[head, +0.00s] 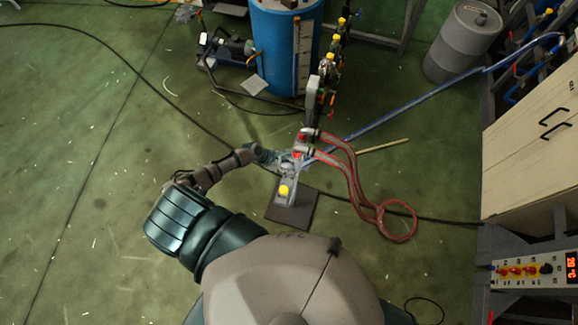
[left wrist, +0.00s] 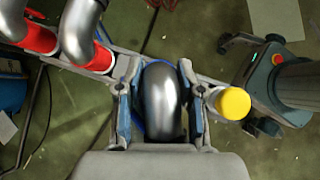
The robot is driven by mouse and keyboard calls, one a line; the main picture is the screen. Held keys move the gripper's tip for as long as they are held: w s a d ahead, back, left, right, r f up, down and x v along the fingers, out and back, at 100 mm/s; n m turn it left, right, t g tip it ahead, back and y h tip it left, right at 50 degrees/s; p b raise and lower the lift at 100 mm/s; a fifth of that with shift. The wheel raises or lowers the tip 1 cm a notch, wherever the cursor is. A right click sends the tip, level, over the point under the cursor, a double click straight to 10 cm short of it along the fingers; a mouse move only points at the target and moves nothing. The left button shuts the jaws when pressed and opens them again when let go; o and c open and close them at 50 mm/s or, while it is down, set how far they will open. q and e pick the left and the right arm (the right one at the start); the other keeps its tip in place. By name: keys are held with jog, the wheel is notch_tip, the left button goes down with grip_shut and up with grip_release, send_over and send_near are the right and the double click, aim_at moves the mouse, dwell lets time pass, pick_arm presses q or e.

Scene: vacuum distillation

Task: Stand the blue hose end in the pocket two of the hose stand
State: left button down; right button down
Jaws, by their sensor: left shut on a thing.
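The hose stand is a narrow grey bar (left wrist: 205,82) that runs behind my fingers in the left wrist view. My left gripper (left wrist: 160,95) is shut on the blue hose end, a shiny silver elbow (left wrist: 161,103). The elbow lies over the bar, between two red-collared hose ends (left wrist: 97,58) and a yellow cap (left wrist: 233,103). My fingers hide its lower end, so I cannot tell whether it sits in a pocket. In the head view my left gripper (head: 290,162) is at the stand, and the blue hose (head: 400,105) runs off to the upper right. My right gripper is not in view.
Red hoses (head: 350,175) loop to the right of the stand. A row of yellow-capped fittings (head: 329,65) and a blue drum (head: 283,45) stand behind. A grey drum (head: 462,42) and a cabinet (head: 530,140) are at right. The floor at left is mostly clear.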

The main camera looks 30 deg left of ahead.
pick_arm(q)
jog(key=shift+f+b, duration=0.45)
jog(key=shift+f, duration=0.2)
jog(key=c, duration=0.7)
grip_release()
jog(key=shift+o, duration=0.2)
jog(key=v, duration=1.1)
jog(key=shift+s+a+r, duration=0.15)
jog(key=shift+a+r, duration=0.05)
jog(key=shift+a, duration=0.15)
jog(key=s+a+f+m+y+b, duration=0.1)
jog(key=s+a+f+m+y, duration=0.15)
jog(key=s+f+m, duration=0.65)
jog(key=s+a+f+m+y+b, duration=0.1)
jog(key=s+a+f+y+b, duration=0.15)
jog(key=f, duration=1.25)
jog(key=s+d+f+m+g, duration=0.1)
jog(key=s+d+f+m, duration=0.3)
jog(key=s, duration=0.3)
jog(key=s+d+f+m+g+y+b, duration=0.1)
jog(key=s+d+f+m, duration=0.4)
jog(key=s+m, duration=0.2)
jog(key=s+d+f+m+g, duration=0.1)
jog(key=s+d+f+m, duration=0.4)
jog(key=s, duration=0.4)
jog(key=shift+s+y+b, duration=0.15)
jog(key=shift+y+b, duration=0.2)
jog(key=shift+y, duration=0.05)
